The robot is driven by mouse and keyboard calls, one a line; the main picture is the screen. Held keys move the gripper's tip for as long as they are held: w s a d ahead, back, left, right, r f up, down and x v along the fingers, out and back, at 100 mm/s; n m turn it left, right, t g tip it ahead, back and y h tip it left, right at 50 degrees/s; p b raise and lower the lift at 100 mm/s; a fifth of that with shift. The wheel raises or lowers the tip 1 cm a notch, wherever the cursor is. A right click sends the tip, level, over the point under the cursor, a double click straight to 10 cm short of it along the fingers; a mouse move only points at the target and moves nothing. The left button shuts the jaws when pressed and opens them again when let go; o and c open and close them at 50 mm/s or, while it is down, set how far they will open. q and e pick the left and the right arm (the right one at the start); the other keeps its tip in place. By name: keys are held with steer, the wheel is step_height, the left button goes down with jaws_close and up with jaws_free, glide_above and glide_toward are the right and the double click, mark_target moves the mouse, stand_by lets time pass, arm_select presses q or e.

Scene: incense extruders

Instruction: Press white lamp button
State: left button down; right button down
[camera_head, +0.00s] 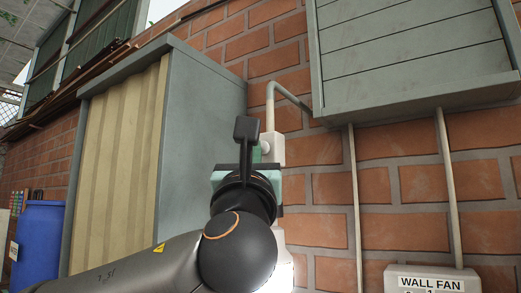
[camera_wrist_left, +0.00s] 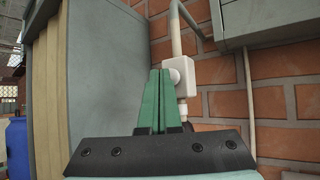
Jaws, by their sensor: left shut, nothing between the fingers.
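A white switch box (camera_head: 275,146) with a pipe running up from it is on the brick wall, partly hidden behind my left arm. It shows more clearly in the left wrist view (camera_wrist_left: 186,84), with a round white button (camera_wrist_left: 175,77) on its front. My left gripper (camera_head: 257,152) is shut and empty, its green fingers (camera_wrist_left: 156,74) together. In the left wrist view the fingertips are just left of the button and overlap its edge; whether they touch it I cannot tell. My right gripper is not in view.
A grey cabinet (camera_head: 205,130) with a corrugated cream front stands close on the left. A grey slatted box (camera_head: 410,50) hangs at upper right. Conduits run down to a "WALL FAN" box (camera_head: 430,279). A blue barrel (camera_head: 40,240) is at far left.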

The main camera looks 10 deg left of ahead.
arm_select(q)
steer(key=s+a+b, duration=0.2)
steer(key=s, duration=0.3)
steer(key=shift+s+b, duration=0.35)
steer(key=shift+b, duration=0.05)
stand_by(0.6)
